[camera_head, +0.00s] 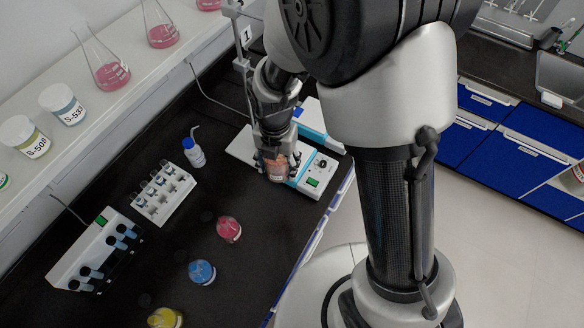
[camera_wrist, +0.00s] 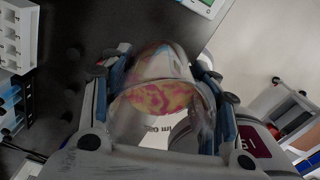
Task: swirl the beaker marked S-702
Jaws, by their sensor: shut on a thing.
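My gripper (camera_head: 275,163) is shut on a clear glass beaker (camera_wrist: 165,85) with mottled pink and yellow contents. The same beaker shows in the head view (camera_head: 278,170), orange-pink between the fingertips. In the wrist view my gripper's fingers (camera_wrist: 158,100) lie on both sides of the glass. A white label with dark print shows on the glass, but I cannot read the name S-702 on it. The beaker is at the front part of a white stirrer-like device (camera_head: 303,184); I cannot tell whether it touches it.
Red (camera_head: 228,229), blue (camera_head: 202,272) and yellow (camera_head: 165,319) flasks stand on the black bench. A wash bottle (camera_head: 193,153), a white vial rack (camera_head: 163,193) and a tube device (camera_head: 85,262) are at left. Jars (camera_head: 62,104) and flasks (camera_head: 108,70) stand on the shelf.

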